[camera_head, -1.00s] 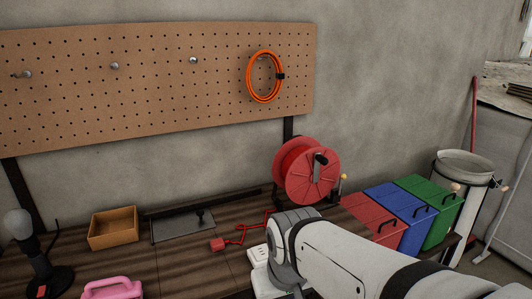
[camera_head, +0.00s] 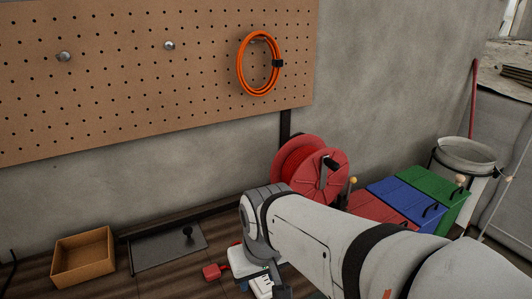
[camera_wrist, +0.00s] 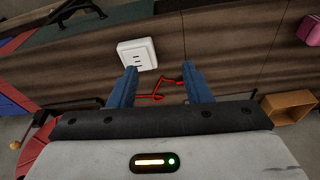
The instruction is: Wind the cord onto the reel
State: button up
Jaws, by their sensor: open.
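The red reel (camera_head: 330,188) stands on the bench, with a dark crank handle on its face and red cord on its drum. Its lower part is hidden by my arm. It also shows at the lower left of the wrist view (camera_wrist: 33,150). A loose end of red cord lies zigzag on the bench in the wrist view (camera_wrist: 157,92), with a red block-like end (camera_head: 212,271) in the head view. My gripper (camera_wrist: 160,72) is open and empty, its blue fingers over the bench on either side of the loose cord. The fingers appear apart from it.
A white socket block (camera_wrist: 137,54) is near one fingertip. A tan open box (camera_head: 83,258) and a grey plate (camera_head: 165,247) are on the left. Red, blue (camera_head: 408,203) and green (camera_head: 432,190) boxes are right of the reel. An orange coil (camera_head: 243,65) hangs on the pegboard.

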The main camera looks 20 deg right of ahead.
jog(key=w+d+r+m+t+y+b, duration=0.15)
jog(key=w+d+m+y, duration=0.3)
jog(key=m, duration=0.45)
jog(key=w+d+f+m+t+y+p, duration=0.1)
jog(key=w+d+m+t+y, duration=0.25)
jog(key=w+m, duration=0.4)
jog(key=m+t+h, duration=0.6)
jog(key=m+t, duration=0.4)
jog(key=m, duration=0.6)
send_near(335, 167)
jog(key=w, duration=0.7)
jog(key=w+f, duration=0.1)
jog(key=w, duration=0.3)
jog(key=shift+a, duration=0.15)
jog(key=shift+c, duration=0.5)
jog(key=shift+s, duration=0.1)
grip_shut()
